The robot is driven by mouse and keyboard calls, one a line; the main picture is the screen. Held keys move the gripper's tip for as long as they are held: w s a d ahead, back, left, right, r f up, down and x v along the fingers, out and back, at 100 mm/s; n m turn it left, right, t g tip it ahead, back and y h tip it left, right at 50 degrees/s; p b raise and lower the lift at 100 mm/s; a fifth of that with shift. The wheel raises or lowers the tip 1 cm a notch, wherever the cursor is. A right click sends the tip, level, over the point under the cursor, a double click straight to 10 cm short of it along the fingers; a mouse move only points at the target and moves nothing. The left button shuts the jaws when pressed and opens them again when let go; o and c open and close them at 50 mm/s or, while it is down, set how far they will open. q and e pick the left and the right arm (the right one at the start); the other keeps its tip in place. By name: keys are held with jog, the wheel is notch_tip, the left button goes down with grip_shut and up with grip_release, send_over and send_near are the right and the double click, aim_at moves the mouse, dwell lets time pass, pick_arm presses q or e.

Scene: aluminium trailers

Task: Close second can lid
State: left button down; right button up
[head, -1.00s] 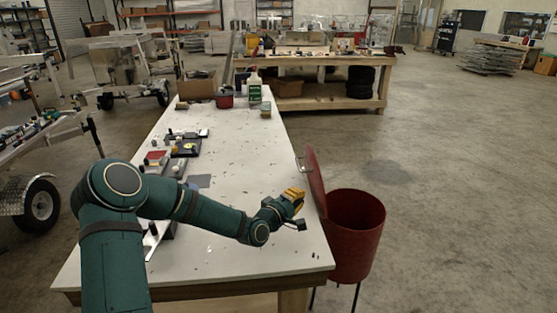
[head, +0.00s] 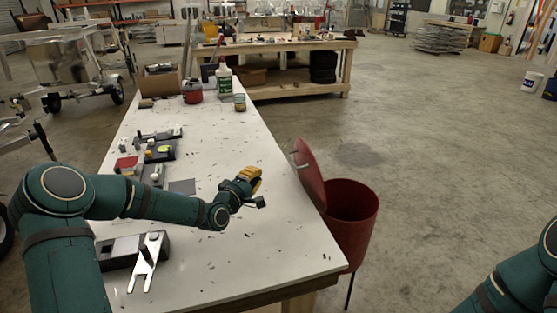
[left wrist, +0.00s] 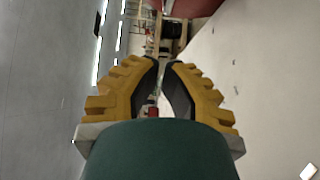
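A red can (head: 352,214) stands on legs on the floor beside the table's right edge. Its round red lid (head: 309,176) is open, tilted up on the can's table side. My left gripper (head: 255,177) is over the table, left of the lid and apart from it. In the left wrist view its yellow fingers (left wrist: 166,64) nearly meet at the tips, with nothing held. A red surface shows at that view's top edge, too cropped to identify. My right arm enters at the lower right of the head view; its gripper is out of frame.
The white table (head: 222,240) holds a grey block with a forked metal part (head: 147,262), several small devices, a small red container (head: 192,92) and a green-labelled bottle (head: 224,84). A workbench (head: 290,45) stands behind. The floor right of the can is clear.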

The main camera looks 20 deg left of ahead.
pick_arm(q)
jog(key=d+b+x, duration=0.1)
jog(key=d+x, duration=0.1)
jog(key=x, duration=1)
jog(key=shift+d+b, duration=0.4)
